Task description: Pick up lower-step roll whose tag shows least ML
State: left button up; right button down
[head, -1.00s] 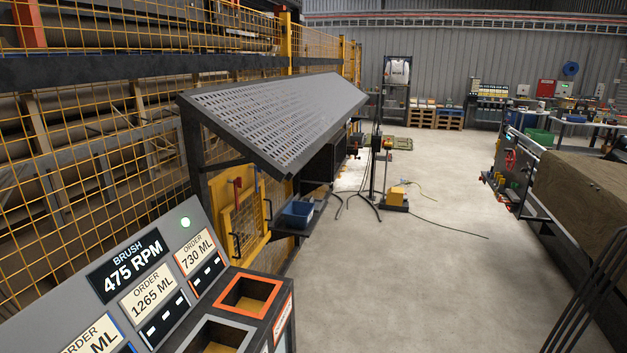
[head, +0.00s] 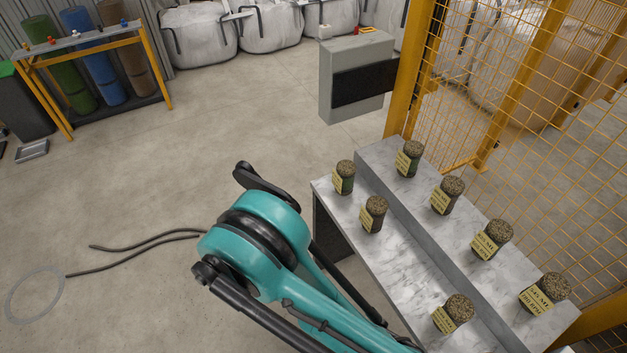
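A stepped grey marbled stand is at the right of the head view, with a lower step (head: 400,262) on the left and an upper step (head: 468,226) on the right. Three short dark rolls with speckled tops and yellow tags stand on the lower step: a far roll (head: 344,177), a middle roll (head: 373,214) and a near roll (head: 453,313). Several similar rolls stand on the upper step, including a near one (head: 544,292). The lower-step tags are too small and tilted to read. Neither gripper is identifiable in view.
My teal arm link crosses the lower middle, left of the stand. A yellow mesh fence (head: 520,120) borders the stand's right side. A grey box (head: 352,80) stands behind it. A cable (head: 135,243) lies on the open floor at left. A yellow-framed rack (head: 100,45) stands far left.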

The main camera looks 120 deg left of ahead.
aim_at(343, 179)
jog(key=l+u, duration=0.1)
jog(key=u, duration=2.1)
jog(key=i+j+u, duration=0.1)
jog(key=u, duration=1.5)
jog(key=i+j+z, duration=0.35)
jog(key=i, duration=0.3)
jog(key=i+j+z, duration=0.35)
jog(key=i+j, duration=0.2)
jog(key=j, duration=0.2)
